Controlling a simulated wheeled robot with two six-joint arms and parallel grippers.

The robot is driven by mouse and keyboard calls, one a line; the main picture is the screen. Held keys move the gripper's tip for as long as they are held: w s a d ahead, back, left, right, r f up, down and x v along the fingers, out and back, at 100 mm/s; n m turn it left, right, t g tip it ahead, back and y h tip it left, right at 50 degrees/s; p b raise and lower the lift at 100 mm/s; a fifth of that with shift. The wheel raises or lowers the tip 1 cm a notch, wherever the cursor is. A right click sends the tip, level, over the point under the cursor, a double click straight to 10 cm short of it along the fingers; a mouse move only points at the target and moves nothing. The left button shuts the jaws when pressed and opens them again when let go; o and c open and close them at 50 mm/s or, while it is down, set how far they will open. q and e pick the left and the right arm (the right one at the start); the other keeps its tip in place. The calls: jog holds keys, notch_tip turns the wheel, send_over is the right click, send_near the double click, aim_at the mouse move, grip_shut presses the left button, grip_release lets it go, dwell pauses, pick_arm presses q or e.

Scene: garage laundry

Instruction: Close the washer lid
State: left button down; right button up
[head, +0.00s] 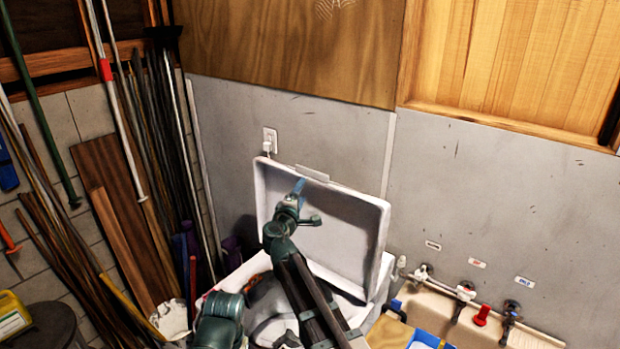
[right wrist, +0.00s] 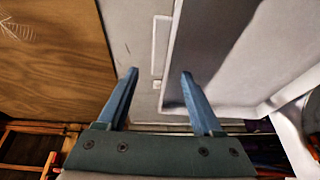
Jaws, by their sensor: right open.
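The white washer lid (head: 342,232) stands raised and open, tilted back toward the grey wall. The washer (head: 240,272) is below it, its open top partly hidden by my arms. My right gripper (head: 298,186) is in front of the lid's inner face in the head view, near its upper left part. In the right wrist view my right gripper (right wrist: 159,72) is open with nothing between its blue fingers. The lid (right wrist: 215,50) shows there to the right, its edge close behind the right finger. I cannot tell whether they touch. My left gripper is not in view.
A wall outlet with a plug (head: 269,141) is behind the lid's left edge. Taps (head: 465,292) and a sink (head: 435,305) are to the right of the washer. Long poles and boards (head: 125,210) lean at the left. A yellow container (head: 12,315) is at the far left.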

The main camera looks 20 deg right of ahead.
aim_at(310, 174)
jog(key=x, duration=1)
jog(key=shift+w+d, duration=0.15)
jog(key=shift+w, duration=0.25)
jog(key=shift+w+d+f, duration=0.1)
jog(key=shift+w+f, duration=0.05)
grip_shut()
jog(key=shift+w, duration=0.1)
dwell(0.6)
